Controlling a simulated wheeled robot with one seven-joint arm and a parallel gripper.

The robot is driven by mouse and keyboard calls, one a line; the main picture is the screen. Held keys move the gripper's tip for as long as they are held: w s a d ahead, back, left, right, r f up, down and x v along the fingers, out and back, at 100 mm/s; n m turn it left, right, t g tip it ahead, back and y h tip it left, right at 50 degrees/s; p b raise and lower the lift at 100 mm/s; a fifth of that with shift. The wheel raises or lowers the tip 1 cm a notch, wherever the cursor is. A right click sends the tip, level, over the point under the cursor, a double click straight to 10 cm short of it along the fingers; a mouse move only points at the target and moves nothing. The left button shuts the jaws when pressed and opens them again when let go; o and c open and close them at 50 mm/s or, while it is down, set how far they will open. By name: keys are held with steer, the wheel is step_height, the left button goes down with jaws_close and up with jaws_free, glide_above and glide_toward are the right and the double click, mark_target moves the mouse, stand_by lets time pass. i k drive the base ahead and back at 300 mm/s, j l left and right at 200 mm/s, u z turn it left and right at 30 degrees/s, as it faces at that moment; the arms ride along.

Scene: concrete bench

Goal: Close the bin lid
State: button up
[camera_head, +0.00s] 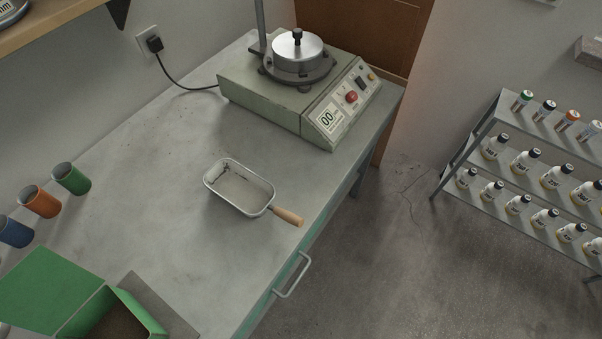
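A green bin (143,314) stands at the lower left of the bench, cut off by the bottom edge of the view. Its top is open and a dark brown inside shows. The green lid (50,290) is swung back to the left of the opening, and its inner face looks flat and plain. My gripper is not in view, so its place relative to the lid cannot be told.
The grey bench (150,170) holds a metal pan (240,205) with a wooden handle, a machine (290,105) at the back, and blue, orange (40,202) and green cups at the left. A bottle rack (520,165) stands right. The middle of the bench is mostly clear.

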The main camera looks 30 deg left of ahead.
mark_target(45, 288)
steer(key=u, duration=2.05)
steer(key=l+z, duration=0.1)
steer(key=l, duration=0.35)
steer(key=i+l+z, duration=0.1)
steer(key=l, duration=0.35)
steer(key=i+l+z, duration=0.1)
steer(key=l, duration=0.3)
